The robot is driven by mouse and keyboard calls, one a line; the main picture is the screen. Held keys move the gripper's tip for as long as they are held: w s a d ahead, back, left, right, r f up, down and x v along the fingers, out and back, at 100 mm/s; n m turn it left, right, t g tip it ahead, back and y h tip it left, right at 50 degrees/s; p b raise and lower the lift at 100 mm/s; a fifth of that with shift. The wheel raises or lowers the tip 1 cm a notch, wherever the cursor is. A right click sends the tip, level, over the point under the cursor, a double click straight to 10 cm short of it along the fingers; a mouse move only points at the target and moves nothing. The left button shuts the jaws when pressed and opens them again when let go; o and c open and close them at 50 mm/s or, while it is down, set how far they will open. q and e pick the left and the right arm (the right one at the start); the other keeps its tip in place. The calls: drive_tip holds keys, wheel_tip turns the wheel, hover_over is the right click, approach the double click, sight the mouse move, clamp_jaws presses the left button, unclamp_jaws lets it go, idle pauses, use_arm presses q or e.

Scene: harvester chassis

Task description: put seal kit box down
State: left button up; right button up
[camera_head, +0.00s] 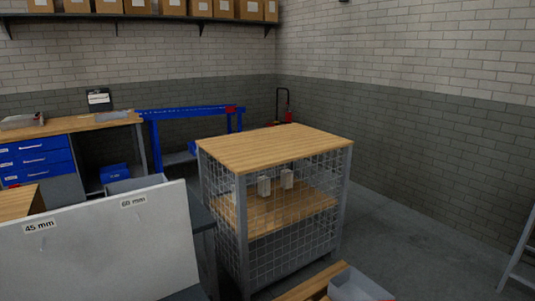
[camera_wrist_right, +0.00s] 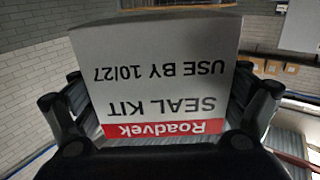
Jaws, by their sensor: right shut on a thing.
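The seal kit box (camera_wrist_right: 158,70) fills the middle of the right wrist view. It is pale grey with a red Roadvek band, and its text, SEAL KIT and USE BY 10/27, appears upside down. My right gripper (camera_wrist_right: 160,85) is shut on it, with one dark finger at each side. What lies under the box cannot be told. The head view shows neither gripper nor the held box. My left gripper is not in view.
A wire-mesh cart (camera_head: 290,262) has a clear wooden top (camera_head: 275,148). Two small pale boxes (camera_head: 264,186) stand on its inner shelf. A white board (camera_head: 100,250) labelled 45 mm and 60 mm is at front left. A workbench (camera_head: 75,122) and a blue frame (camera_head: 190,112) stand behind.

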drive_tip(key=shift+r+p, duration=0.35)
drive_tip(key=shift+r, duration=0.4)
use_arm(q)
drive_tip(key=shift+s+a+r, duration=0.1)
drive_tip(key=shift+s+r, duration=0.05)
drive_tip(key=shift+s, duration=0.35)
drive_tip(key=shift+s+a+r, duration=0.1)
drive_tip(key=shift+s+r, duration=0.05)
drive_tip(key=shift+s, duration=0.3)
use_arm(e)
drive_tip(key=shift+f, duration=0.1)
